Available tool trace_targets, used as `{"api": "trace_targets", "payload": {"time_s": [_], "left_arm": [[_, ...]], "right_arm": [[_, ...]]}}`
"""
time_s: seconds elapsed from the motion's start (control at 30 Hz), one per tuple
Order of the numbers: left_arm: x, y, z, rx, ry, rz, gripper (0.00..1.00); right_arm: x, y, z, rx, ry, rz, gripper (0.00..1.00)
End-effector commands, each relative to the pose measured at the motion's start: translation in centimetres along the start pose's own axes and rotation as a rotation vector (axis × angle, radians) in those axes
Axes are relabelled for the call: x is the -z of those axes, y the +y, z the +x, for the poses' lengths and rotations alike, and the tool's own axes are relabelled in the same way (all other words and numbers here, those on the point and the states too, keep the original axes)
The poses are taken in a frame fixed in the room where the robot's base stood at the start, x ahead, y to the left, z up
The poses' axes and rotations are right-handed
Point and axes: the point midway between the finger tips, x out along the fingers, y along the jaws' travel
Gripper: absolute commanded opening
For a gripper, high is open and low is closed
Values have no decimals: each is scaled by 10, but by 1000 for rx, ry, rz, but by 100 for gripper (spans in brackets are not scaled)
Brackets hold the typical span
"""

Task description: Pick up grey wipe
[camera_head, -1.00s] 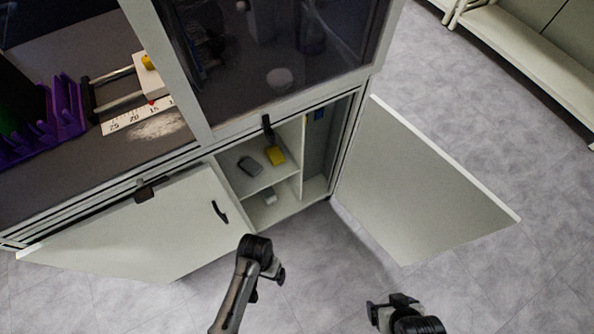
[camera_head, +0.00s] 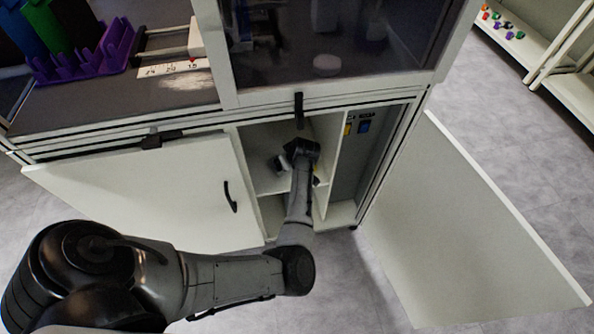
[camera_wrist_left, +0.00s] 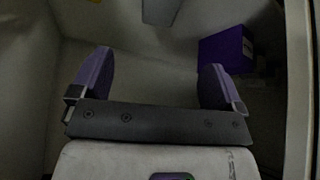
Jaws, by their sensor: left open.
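A grey piece, which looks like the grey wipe (camera_wrist_left: 161,10), lies at the top edge of the left wrist view, partly cut off. It is ahead of my left gripper (camera_wrist_left: 157,80) and apart from it. The left gripper is open, with nothing between its two fingers. In the head view my left arm reaches into the open cabinet (camera_head: 272,187), and its dark wrist hides much of the upper shelf. My right gripper is not in view.
A purple box (camera_wrist_left: 226,48) stands beside the right finger. A divider (camera_head: 331,170) bounds the shelves on the right.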

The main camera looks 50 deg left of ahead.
Motion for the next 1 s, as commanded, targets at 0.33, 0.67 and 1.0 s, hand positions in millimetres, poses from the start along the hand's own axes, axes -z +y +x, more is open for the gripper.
{"api": "trace_targets", "payload": {"time_s": [0.33,0.67,1.0], "left_arm": [[3,-4,54,13,9,-27,94],[4,-4,87,11,8,-27,94],[2,-4,105,12,7,-27,94]], "right_arm": [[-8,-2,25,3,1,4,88],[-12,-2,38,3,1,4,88],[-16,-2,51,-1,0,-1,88]]}}
